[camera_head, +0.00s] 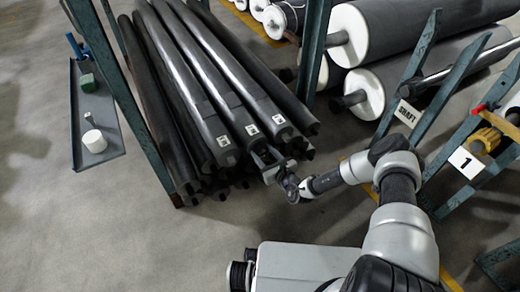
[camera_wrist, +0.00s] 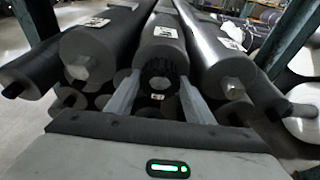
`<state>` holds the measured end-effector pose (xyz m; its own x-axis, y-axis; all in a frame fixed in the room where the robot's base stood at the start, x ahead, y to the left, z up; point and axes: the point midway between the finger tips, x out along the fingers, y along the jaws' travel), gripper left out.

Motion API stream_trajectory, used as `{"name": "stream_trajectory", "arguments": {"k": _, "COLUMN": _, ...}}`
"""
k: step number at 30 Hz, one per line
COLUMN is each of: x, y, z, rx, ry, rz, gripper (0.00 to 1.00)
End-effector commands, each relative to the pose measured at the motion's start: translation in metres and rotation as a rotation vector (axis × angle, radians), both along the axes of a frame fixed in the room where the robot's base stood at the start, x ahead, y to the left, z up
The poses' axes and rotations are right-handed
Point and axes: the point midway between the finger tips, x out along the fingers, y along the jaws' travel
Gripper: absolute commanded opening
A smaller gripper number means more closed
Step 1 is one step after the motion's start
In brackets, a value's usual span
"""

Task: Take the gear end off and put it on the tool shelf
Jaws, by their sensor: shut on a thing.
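The gear end (camera_wrist: 163,84) is a dark toothed ring at the end of the middle grey roll (camera_wrist: 163,42) in the wrist view. My gripper (camera_wrist: 158,78) has one finger on each side of it and is shut on it. Whether the gear end is still seated on the roll or slightly apart cannot be told. In the head view my gripper (camera_head: 273,164) is at the near ends of the roll stack, and it mostly hides the gear end.
On the shelf are a white cylinder (camera_head: 94,141), a green block (camera_head: 87,83) and a blue tool (camera_head: 75,46). A green rack post (camera_head: 120,90) stands between shelf and rolls. Large white-ended rolls (camera_head: 365,95) lie at the right. The floor at front left is clear.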

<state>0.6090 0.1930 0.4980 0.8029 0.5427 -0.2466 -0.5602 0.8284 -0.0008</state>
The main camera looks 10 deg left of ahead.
Motion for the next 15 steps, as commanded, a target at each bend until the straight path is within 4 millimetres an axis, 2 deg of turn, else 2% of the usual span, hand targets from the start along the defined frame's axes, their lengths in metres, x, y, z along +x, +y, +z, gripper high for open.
{"name": "stream_trajectory", "arguments": {"k": 15, "x": -0.025, "y": -0.017, "z": 0.002, "rx": 0.001, "ry": 0.0, "rz": -0.001, "gripper": 0.0}}
